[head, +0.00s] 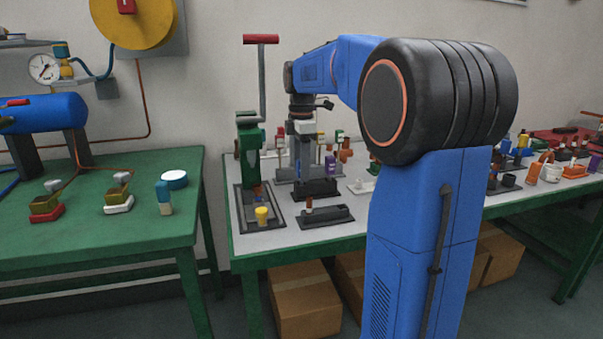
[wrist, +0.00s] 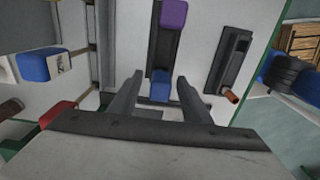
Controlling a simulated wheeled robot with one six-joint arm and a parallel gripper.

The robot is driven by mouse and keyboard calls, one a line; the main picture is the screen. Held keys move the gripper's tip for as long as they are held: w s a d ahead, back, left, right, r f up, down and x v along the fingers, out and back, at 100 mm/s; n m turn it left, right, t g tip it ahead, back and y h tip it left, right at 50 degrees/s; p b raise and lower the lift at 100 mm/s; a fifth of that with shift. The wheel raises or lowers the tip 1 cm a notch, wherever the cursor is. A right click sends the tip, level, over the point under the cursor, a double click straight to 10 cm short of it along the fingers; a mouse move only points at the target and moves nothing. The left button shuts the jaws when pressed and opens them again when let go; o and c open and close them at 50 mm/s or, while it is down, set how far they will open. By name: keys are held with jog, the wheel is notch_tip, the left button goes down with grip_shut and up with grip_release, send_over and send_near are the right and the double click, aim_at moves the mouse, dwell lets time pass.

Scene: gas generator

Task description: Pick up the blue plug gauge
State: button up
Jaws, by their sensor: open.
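A blue piece (wrist: 160,87), which looks like the blue plug gauge, sits at the near end of a dark narrow holder (wrist: 154,48) in the wrist view. A purple piece (wrist: 173,14) stands at the holder's far end. My gripper (wrist: 159,78) is open, with its two fingers on either side of the blue piece in the picture. I cannot tell how far below the fingertips it is. In the head view, my gripper (head: 303,148) points down over the dark holder (head: 318,188) on the table, beside the purple piece (head: 330,163).
Another dark tray (wrist: 228,62) with a brown peg (wrist: 231,96) lies to the right. A green press (head: 248,150) with a tall red-topped lever stands left of my gripper. Several small items stand behind it. A green table (head: 100,238) is at the left, across a gap.

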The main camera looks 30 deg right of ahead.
jog(key=c, duration=1)
jog(key=shift+o, duration=0.2)
